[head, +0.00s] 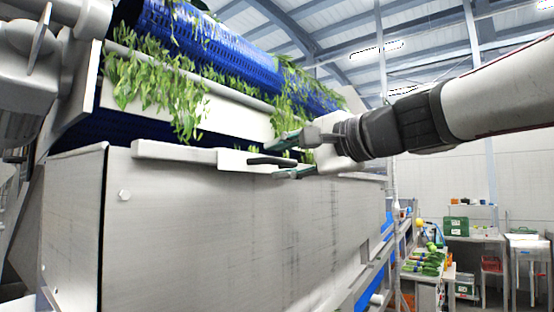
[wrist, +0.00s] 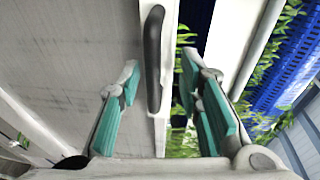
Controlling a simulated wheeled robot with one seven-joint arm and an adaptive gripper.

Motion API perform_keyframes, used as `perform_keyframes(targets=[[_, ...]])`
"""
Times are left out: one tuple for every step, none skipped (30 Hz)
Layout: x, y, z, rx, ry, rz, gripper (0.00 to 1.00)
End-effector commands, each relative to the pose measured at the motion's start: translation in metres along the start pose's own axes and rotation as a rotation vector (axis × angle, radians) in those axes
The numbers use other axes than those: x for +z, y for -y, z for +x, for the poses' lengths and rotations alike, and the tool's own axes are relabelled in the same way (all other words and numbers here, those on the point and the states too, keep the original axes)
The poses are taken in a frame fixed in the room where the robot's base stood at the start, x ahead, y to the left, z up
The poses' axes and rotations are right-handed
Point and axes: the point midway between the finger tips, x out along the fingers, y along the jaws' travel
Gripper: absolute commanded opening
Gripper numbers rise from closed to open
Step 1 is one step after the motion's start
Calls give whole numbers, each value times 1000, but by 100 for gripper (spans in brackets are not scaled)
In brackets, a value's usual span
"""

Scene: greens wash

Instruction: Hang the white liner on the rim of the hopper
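The hopper (head: 200,230) is the large grey metal box filling the lower middle of the head view; its wall is at left in the wrist view (wrist: 70,60). A long white piece (head: 170,152), which looks like the liner, lies along its top rim. I cannot tell whether it is hooked over the rim or only resting. A black bar handle (head: 264,160) is on its stepped front part; it also shows in the wrist view (wrist: 153,60). My gripper (head: 284,157) is open, with its teal fingers apart on either side of the handle, seemingly not touching it.
A blue perforated drum (head: 215,45) with leafy greens (head: 150,85) stands just behind and above the rim. Greens hang down near my gripper. At right are a bench with greens (head: 425,265) and tables with boxes (head: 456,227).

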Motion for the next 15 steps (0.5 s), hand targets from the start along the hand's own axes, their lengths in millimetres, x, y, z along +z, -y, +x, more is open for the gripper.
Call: perform_keyframes(targets=[[0,0,0,1,0,0,33],[0,0,0,1,0,0,33],[0,0,-2,1,0,0,33],[0,0,-4,0,0,0,33],[0,0,-6,0,0,0,33],[0,0,-10,0,0,0,33],[0,1,-15,-1,-1,-1,33],[0,1,-19,-2,-2,-1,33],[0,1,-26,-2,-2,0,33],[0,1,-32,-2,-1,0,33],[0,1,-38,-3,-2,0,33],[0,1,-47,-2,-2,-1,33],[0,1,-53,-3,-2,-1,33],[0,1,-60,-3,-3,-1,33],[0,1,-68,-3,-2,-1,33]])
